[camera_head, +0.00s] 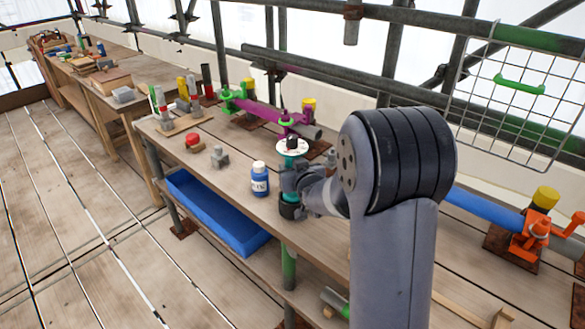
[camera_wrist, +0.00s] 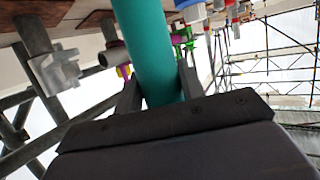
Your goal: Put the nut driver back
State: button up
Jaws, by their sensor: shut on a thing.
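My gripper (camera_head: 291,186) is at the front edge of the workbench, with its jaws shut on a teal cylindrical handle, which I take for the nut driver (camera_head: 290,197). In the wrist view the teal shaft (camera_wrist: 146,45) runs between the two fingers (camera_wrist: 160,90). In the head view a dark round end shows below the jaws and teal shows above them, under a white disc (camera_head: 283,147) with a dark centre. The tool looks roughly upright. My gripper and forearm hide part of it, and I cannot tell whether it touches the bench.
A blue bottle (camera_head: 260,184) with a white cap stands just left of my gripper. A grey block (camera_head: 219,158) and a red-topped piece (camera_head: 193,141) stand farther left. A purple clamped tube (camera_head: 262,112) lies behind. A blue tray (camera_head: 215,212) sits below the benchtop. A wire panel (camera_head: 497,95) hangs at right.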

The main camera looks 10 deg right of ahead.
jog(key=o, duration=1)
jog(key=shift+r, duration=0.15)
jog(key=shift+c, duration=0.2)
jog(key=o, duration=0.5)
jog(key=shift+f, duration=0.2)
jog(key=shift+c, duration=0.2)
jog(key=o, duration=0.5)
jog(key=shift+r, duration=0.1)
jog(key=shift+f+b, duration=0.6)
jog(key=shift+b, duration=0.15)
jog(key=shift+s, duration=0.1)
jog(key=shift+p+v, duration=0.5)
jog(key=shift+v, duration=3.95)
jog(key=shift+r, duration=0.1)
